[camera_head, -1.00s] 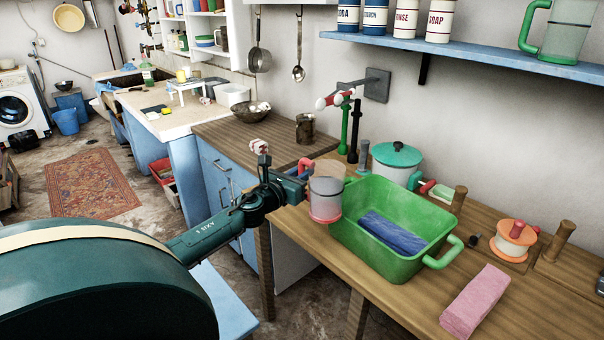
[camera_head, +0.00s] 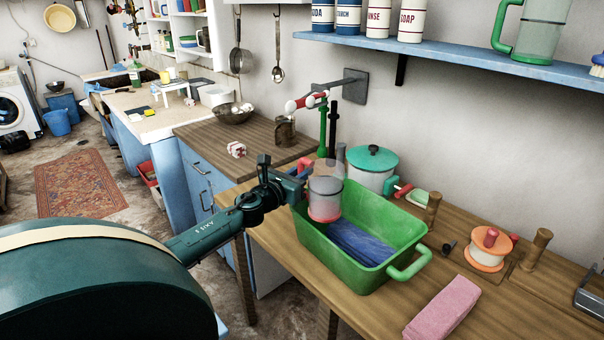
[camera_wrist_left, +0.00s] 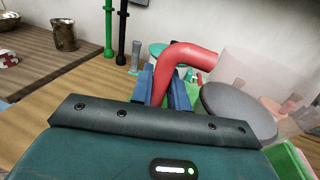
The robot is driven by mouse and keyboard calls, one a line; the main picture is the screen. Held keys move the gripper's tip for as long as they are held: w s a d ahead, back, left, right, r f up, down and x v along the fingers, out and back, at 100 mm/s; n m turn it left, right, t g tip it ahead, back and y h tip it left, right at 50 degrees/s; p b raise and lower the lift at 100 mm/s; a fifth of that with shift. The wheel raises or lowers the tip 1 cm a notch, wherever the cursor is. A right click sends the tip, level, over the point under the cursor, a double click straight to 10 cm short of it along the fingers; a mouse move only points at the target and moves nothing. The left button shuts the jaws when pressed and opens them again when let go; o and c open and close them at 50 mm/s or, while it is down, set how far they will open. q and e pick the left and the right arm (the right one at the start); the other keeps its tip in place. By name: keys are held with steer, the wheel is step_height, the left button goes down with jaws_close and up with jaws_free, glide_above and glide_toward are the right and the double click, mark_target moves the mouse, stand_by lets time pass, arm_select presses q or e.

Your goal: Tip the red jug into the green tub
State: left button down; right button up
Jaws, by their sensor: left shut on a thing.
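The red jug (camera_head: 325,200) has a see-through body, a red base band and a red handle, with something greyish inside. It looks upright, above the left back part of the green tub (camera_head: 345,274). A blue streaked cloth or patch (camera_head: 362,243) lies in the tub's bottom. My left gripper (camera_head: 302,172) is shut on the jug's handle. In the left wrist view, the red handle (camera_wrist_left: 190,55) sits between the blue fingers (camera_wrist_left: 165,88), with the grey contents (camera_wrist_left: 238,110) to the right. My right gripper is not in view.
A white pot with a teal lid (camera_head: 371,168) stands behind the tub. Green and black taps (camera_head: 323,130) rise at the back left. A pink folded cloth (camera_head: 443,307) lies in front right. Wooden pegs and an orange-and-white spool (camera_head: 488,250) stand at the right.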

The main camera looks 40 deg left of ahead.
mark_target(300, 159)
arm_select(q)
steer(key=shift+r, duration=0.15)
steer(key=shift+a+r+m, duration=0.1)
steer(key=shift+r+m, duration=0.9)
steer(key=shift+r, duration=0.1)
steer(key=shift+r, duration=0.1)
steer(key=shift+r+m+t, duration=0.4)
steer(key=shift+r+m, duration=0.4)
steer(key=shift+m, duration=0.2)
steer(key=shift+d+r, duration=0.1)
steer(key=shift+d, duration=0.1)
steer(key=shift+d+r+m, duration=0.35)
steer(key=shift+r+m, duration=0.25)
steer(key=shift+m, duration=0.6)
